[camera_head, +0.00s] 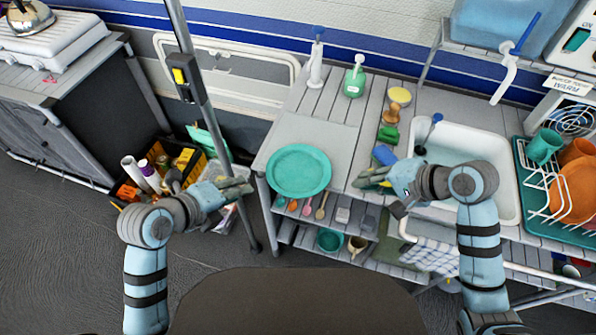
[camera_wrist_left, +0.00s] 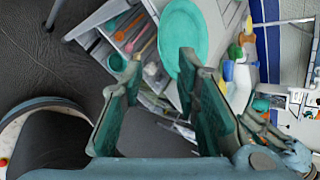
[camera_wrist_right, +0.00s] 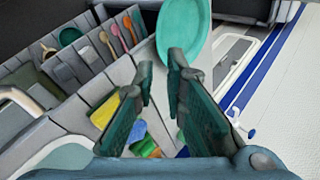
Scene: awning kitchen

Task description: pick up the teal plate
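The teal plate (camera_head: 299,171) lies flat on the left end of the grey slatted counter, close to its front edge. It also shows at the top of the left wrist view (camera_wrist_left: 184,42) and of the right wrist view (camera_wrist_right: 183,30). My left gripper (camera_head: 243,184) is open and empty, left of the plate and apart from it, off the counter's left end.
A sink (camera_head: 455,150) and a dish rack (camera_head: 550,200) stand to the right. A green soap bottle (camera_head: 354,80) and a white pump bottle stand behind the plate. A grey pole (camera_head: 215,130) rises near my left arm. A cutlery shelf (camera_head: 320,208) lies below the counter's front edge.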

